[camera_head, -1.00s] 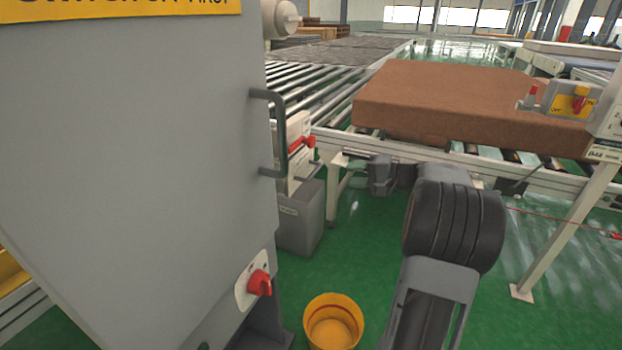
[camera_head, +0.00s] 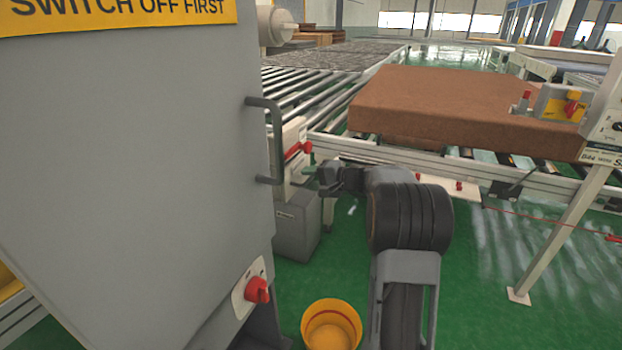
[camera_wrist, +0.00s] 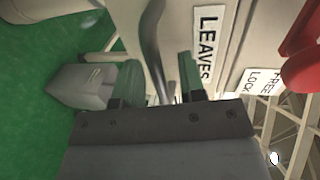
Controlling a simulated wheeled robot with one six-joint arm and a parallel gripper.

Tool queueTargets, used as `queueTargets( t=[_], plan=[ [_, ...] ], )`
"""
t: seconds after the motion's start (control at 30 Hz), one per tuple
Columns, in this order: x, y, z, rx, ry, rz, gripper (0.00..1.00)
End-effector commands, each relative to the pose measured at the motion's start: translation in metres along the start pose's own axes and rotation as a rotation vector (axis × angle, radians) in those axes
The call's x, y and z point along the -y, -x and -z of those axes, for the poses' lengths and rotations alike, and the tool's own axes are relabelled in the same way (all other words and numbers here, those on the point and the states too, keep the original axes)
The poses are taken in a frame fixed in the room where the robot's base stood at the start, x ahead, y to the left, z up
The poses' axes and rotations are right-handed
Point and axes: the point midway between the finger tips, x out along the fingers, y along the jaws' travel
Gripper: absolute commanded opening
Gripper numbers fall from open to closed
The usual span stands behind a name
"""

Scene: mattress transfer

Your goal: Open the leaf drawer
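The leaf drawer's cream front (camera_wrist: 186,25) carries a "LEAVES" label in the wrist view. A grey curved bar handle (camera_wrist: 152,45) stands out from it. My gripper (camera_wrist: 160,78) is open, with one green-tipped finger on each side of the handle; a gap shows at the right finger, and contact at the left is unclear. In the head view my gripper (camera_head: 311,172) is at the cream unit (camera_head: 290,165) beside the grey cabinet; the drawer handle cannot be made out there.
A red lever (camera_wrist: 302,70) with a "FREE LOCK" label is right of the drawer. The grey cabinet (camera_head: 130,150), with its door handle (camera_head: 275,140) and red switch (camera_head: 257,290), fills the left. A yellow bucket (camera_head: 331,325) is on the floor. A brown mattress (camera_head: 455,105) lies on the conveyor.

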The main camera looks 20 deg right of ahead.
Motion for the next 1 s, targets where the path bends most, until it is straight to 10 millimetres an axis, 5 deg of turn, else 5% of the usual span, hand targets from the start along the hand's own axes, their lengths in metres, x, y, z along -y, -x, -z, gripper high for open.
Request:
queueTargets(
  t=[0.23, 0.63, 1.0],
  plan=[
    [-0.0001, -0.0005, 0.0000, 0.000, 0.000, 0.000, 0.37],
    [-0.0002, -0.0003, -0.0001, 0.000, -0.001, 0.000, 0.00],
    [-0.0003, -0.0001, -0.0001, 0.000, -0.001, 0.000, 0.00]
  ],
)
